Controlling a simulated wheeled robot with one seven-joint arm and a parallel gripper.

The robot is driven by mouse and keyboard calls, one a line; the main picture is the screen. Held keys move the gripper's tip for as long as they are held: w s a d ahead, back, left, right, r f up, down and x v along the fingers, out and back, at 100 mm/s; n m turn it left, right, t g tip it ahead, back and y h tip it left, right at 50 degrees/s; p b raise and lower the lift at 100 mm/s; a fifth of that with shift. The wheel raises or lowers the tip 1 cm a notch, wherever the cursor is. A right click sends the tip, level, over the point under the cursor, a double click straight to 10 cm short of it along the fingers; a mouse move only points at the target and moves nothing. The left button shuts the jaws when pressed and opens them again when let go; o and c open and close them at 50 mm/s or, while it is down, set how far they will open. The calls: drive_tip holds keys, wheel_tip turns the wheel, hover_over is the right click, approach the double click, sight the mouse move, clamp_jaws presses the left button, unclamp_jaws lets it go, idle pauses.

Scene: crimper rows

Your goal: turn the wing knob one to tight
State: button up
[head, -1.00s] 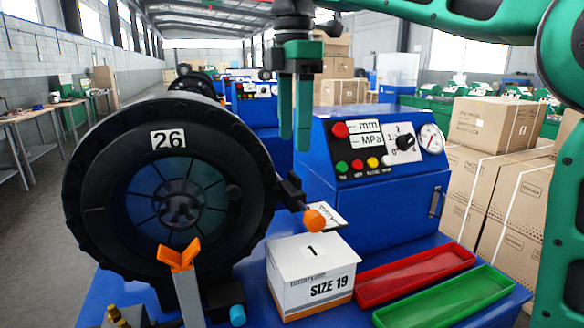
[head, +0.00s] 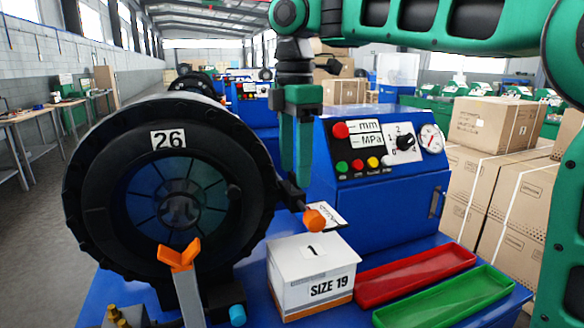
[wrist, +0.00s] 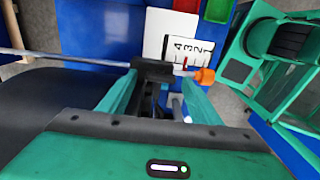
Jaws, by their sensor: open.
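My gripper (head: 298,172) points down with open fingers, just above a black block (head: 290,190) on the right side of the crimper head. In the wrist view, the black block (wrist: 153,70) lies between or just beyond the fingertips of my gripper (wrist: 160,82); contact cannot be told. An orange faceted knob (head: 316,219) sits on a rod right of the block; it also shows in the wrist view (wrist: 205,76). An orange wing-shaped piece (head: 178,258) tops a grey post before the crimper (head: 95,230). I cannot tell which one is wing knob one.
A numbered scale card (wrist: 190,48) lies under the rod. A white SIZE 19 box (head: 312,272), a red tray (head: 416,273) and a green tray (head: 445,297) stand on the blue bench. The blue control cabinet (head: 385,215) stands close behind on the right.

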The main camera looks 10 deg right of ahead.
drive_tip(key=shift+f, duration=0.35)
idle(0.4)
drive_tip(key=c, duration=1)
